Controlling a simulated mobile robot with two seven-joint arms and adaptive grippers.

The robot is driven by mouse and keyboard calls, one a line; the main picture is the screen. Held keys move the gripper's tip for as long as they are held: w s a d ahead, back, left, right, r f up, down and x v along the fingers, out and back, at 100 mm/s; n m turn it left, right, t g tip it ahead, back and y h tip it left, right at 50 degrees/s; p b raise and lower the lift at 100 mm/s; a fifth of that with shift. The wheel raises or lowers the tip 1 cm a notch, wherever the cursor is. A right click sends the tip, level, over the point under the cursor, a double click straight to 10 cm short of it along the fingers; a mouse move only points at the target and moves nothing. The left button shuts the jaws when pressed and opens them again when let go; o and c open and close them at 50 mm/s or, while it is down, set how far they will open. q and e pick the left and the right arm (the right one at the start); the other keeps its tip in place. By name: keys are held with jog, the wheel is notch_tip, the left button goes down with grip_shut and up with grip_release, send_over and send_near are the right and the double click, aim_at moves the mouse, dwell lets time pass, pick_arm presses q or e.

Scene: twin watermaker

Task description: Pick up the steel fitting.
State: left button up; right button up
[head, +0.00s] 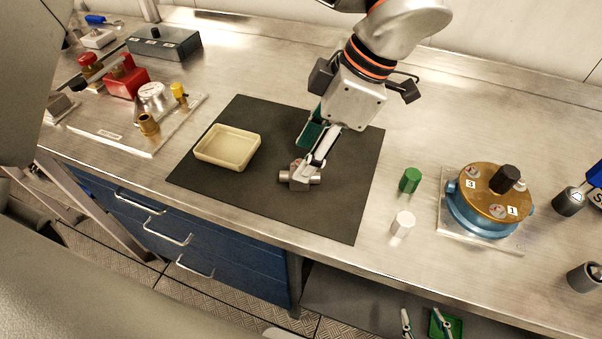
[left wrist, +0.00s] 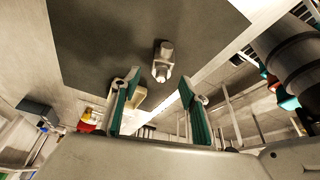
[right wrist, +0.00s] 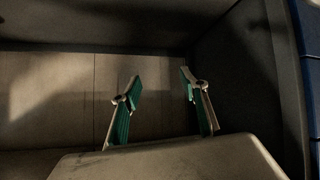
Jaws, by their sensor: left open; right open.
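The steel fitting (head: 299,177) is a small grey metal piece with a block-like middle and short round ends. It lies on the dark mat (head: 215,192), right of the cream tray. My left gripper (head: 308,155) is open over the mat, with one finger overlapping the fitting in the head view. In the left wrist view the fitting (left wrist: 163,61) shows just past and roughly between the open fingertips (left wrist: 159,80); no grip shows, and contact is unclear. My right gripper (head: 427,322) is open and empty, low in front of the bench; it also shows in the right wrist view (right wrist: 160,78).
The cream tray (head: 228,148) sits on the mat. A green cap (head: 410,180) and a white cylinder (head: 403,224) stand right of it. A brass-topped blue device (head: 489,200) is further right. Valve parts (head: 126,83) and a grey box (head: 164,45) are at left.

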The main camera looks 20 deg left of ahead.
pick_arm(q)
jog(key=x, duration=0.5)
jog(key=shift+d+f, duration=0.2)
jog(key=shift+d, duration=0.15)
grip_shut()
jog(key=shift+r, duration=0.1)
